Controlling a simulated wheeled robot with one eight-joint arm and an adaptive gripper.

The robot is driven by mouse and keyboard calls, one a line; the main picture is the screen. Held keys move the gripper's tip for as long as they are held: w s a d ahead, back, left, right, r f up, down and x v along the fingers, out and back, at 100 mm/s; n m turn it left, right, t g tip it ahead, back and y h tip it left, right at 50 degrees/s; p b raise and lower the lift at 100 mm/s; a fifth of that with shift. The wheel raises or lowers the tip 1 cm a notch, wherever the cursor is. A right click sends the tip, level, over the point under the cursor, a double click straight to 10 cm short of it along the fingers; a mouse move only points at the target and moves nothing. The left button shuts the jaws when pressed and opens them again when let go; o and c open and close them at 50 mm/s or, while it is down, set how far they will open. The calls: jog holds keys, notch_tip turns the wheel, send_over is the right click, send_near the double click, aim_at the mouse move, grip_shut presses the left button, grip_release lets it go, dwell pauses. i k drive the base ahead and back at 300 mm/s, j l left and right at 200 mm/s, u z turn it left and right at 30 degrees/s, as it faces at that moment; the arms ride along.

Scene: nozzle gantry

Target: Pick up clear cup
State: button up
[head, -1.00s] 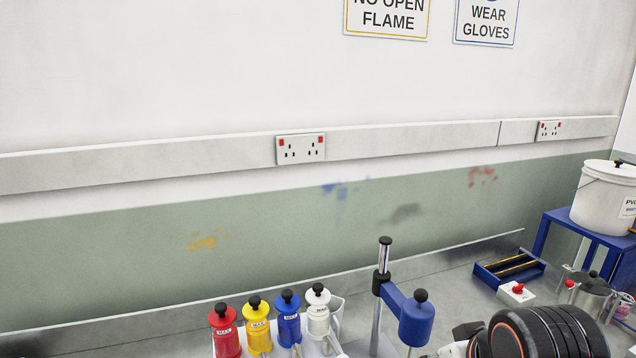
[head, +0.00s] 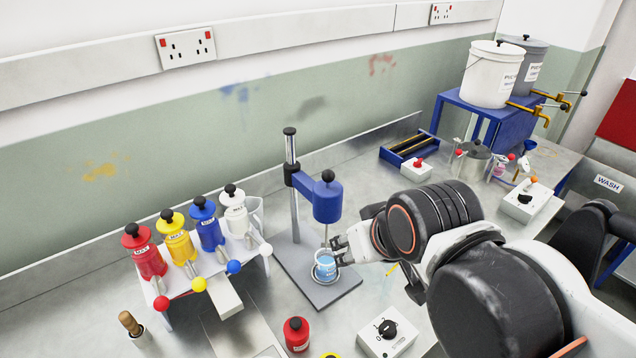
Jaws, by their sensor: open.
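A clear cup (head: 326,267) with blue contents stands in a ring on the grey base plate (head: 318,296) of a blue stand mixer (head: 326,201), under its shaft. My gripper (head: 338,251) reaches in from the right, low, with its fingertips at the cup's right side and rim. The jaws are open. I cannot tell whether the fingers touch the cup. Part of the cup's right side is hidden by the fingers.
Red, yellow, blue and white dispensers (head: 190,235) stand in a rack at the left, with a clear jug (head: 254,212) behind. A red bottle (head: 296,334) and a white switch box (head: 386,334) are in front. A blue tray (head: 409,148) and white bucket (head: 491,75) are behind right.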

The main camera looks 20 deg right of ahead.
aim_at(325, 268)
jog(key=k+l, duration=0.15)
jog(key=l, duration=0.2)
jog(key=k+l, duration=0.2)
jog(key=l, duration=0.2)
jog(key=k+l, duration=0.15)
jog(key=l, duration=0.2)
jog(key=k+j+u, duration=0.1)
jog(key=j+u, duration=0.2)
jog(key=i+l+z, duration=0.1)
jog(key=l+z, duration=0.15)
